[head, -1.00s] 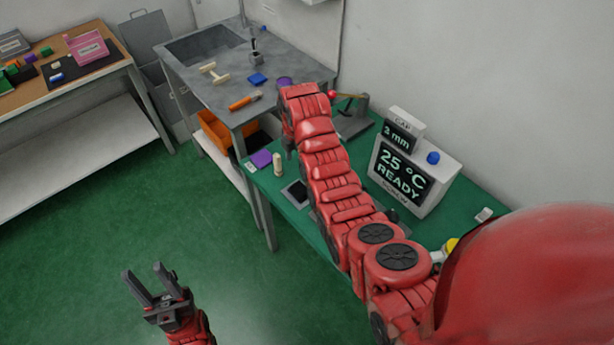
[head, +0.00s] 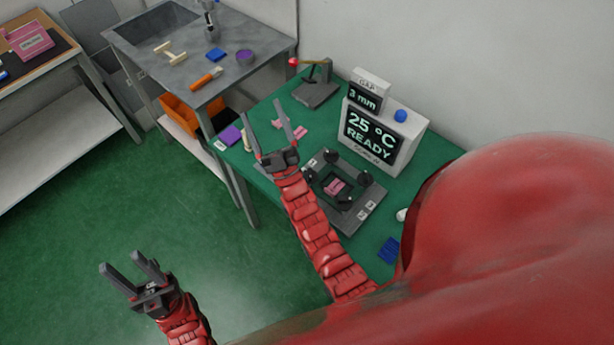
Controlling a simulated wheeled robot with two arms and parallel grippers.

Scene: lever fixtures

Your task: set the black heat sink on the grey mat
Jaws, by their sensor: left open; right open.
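I cannot make out a black heat sink for certain. A dark fixture (head: 352,219) on the green table holds a small pink block (head: 336,187) inside a black square frame, with black knobs around it. I cannot pick out the grey mat; my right gripper and arm cover part of the table left of the fixture. My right gripper (head: 264,112) is open and empty above the table, left of the fixture, fingers pointing to the back. My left gripper (head: 120,262) is open and empty over the green floor, well away from the table.
A display box (head: 375,135) reading 3 mm, 25 °C and READY stands behind the fixture. A red-knobbed lever stand (head: 317,92) is at the back. Purple (head: 230,135), beige (head: 246,142), pink (head: 300,131) and blue (head: 389,250) pieces lie about. A steel sink bench (head: 150,65) adjoins.

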